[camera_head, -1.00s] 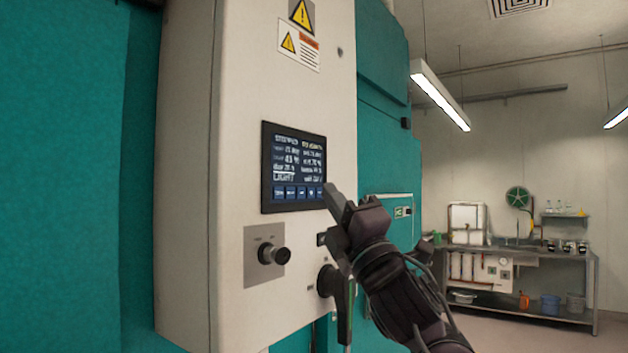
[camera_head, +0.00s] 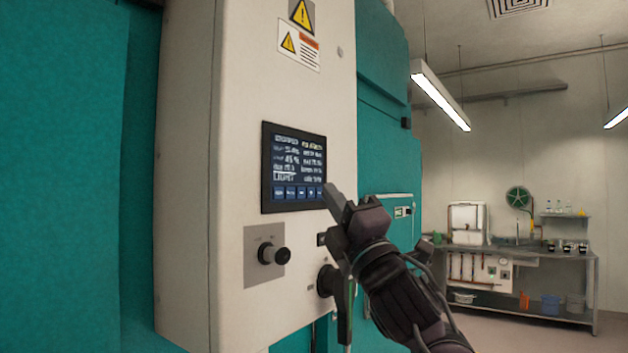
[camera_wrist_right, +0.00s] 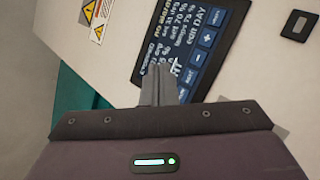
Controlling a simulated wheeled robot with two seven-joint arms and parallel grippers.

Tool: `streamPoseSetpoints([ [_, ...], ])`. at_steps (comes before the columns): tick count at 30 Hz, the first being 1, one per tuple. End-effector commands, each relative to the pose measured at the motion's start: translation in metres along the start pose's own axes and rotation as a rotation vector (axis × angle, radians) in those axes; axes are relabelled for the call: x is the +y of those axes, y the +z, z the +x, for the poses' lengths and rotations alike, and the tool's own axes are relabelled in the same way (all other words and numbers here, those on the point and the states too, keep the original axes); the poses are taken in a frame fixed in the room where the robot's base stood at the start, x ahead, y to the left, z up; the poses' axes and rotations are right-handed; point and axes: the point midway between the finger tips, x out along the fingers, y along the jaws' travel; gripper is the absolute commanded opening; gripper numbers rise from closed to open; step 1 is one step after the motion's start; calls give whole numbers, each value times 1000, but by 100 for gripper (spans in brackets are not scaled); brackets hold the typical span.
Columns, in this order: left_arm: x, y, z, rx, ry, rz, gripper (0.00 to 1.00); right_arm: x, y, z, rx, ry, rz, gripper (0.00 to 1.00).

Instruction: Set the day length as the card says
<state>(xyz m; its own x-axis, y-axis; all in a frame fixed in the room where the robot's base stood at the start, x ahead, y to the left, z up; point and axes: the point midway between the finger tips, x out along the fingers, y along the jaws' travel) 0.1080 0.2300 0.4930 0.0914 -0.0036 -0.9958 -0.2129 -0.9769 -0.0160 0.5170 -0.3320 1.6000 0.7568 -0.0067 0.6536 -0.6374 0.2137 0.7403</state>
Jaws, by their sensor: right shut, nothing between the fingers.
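The control screen (camera_head: 293,167) is on the front of the white cabinet, with lines of text above a row of blue buttons. In the right wrist view the same screen (camera_wrist_right: 215,25) shows tilted, with "edit DAY" readable and plus and minus buttons. My right gripper (camera_head: 331,190) is shut and empty, its fingertips at the screen's lower right corner in the head view. In the right wrist view its fingers (camera_wrist_right: 159,72) overlap part of the screen; I cannot tell whether they touch it. The card is not identifiable. My left gripper is not in view.
A knob (camera_head: 273,254) on a grey plate sits below the screen. A dark rotary handle (camera_head: 328,281) is below my right gripper. Warning labels (camera_head: 299,45) are above the screen. A metal bench (camera_head: 520,255) with equipment stands far right.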

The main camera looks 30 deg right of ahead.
Motion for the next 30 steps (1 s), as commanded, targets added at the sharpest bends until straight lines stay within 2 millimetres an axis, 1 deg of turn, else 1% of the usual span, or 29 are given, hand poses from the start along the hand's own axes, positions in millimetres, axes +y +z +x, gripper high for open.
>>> streamPoseSetpoints([
  [5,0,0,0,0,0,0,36,0,0,0,-1,-1,6,0],
  [7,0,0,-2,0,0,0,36,1,0,0,-3,-3,36,0],
  [11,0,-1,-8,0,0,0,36,5,3,1,-20,-17,195,0],
  [14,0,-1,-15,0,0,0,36,8,7,1,-46,-35,405,0],
  [24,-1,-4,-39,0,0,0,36,12,27,-6,-199,-57,1252,0],
  [27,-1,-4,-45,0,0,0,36,12,33,-9,-249,-45,1466,0],
  [30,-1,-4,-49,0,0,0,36,11,38,-12,-292,-30,1636,0],
])
